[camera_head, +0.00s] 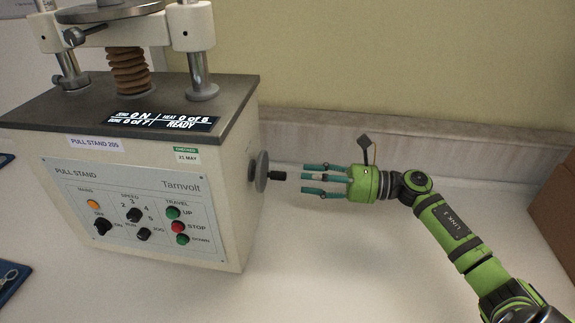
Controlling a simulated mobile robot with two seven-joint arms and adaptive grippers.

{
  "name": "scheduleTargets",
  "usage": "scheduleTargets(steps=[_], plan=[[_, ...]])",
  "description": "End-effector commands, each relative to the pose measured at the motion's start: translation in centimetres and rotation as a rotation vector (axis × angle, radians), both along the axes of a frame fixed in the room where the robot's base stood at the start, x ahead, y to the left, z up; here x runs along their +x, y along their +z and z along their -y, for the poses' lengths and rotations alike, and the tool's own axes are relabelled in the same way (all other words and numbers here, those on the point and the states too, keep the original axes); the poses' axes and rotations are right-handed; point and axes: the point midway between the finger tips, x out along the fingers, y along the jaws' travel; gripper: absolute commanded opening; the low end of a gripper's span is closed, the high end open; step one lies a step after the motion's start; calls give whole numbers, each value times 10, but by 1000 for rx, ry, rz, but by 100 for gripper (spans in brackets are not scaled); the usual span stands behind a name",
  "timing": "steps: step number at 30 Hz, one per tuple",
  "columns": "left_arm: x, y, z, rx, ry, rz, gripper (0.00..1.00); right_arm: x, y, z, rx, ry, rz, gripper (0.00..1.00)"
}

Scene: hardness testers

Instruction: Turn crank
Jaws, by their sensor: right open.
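The crank (262,171) is a grey disc on the right side of the pull stand (215,235), with a short black handle (278,175) sticking out to the right. My right gripper (304,178) is green with teal fingers. It comes in from the right, and its open fingers point left at the handle. The fingertips are just right of the handle's end, with a small gap showing in this view; the exact depth between them is hard to tell. My left gripper is not in view.
The pull stand carries a lit display (160,121), a front panel of knobs and buttons (135,210), and metal columns with a brown bellows (129,70). A brown box (556,205) is at the right edge. The white tabletop between is clear. A wall stands behind.

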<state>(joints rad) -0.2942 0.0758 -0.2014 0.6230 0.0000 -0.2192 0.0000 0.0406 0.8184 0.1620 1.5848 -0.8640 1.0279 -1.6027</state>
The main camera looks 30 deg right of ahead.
Motion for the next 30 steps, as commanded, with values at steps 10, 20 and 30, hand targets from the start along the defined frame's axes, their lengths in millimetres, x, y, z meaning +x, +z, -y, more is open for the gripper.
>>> scheduleTargets(steps=[10, 20, 30], plan=[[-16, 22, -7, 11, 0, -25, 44, 31, 3, -40, 2, -1, 1, 44], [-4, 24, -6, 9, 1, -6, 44, 37, 0, -49, -1, 0, 1, 44], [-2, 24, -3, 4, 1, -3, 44, 37, 0, -49, 0, 0, 0, 0]])
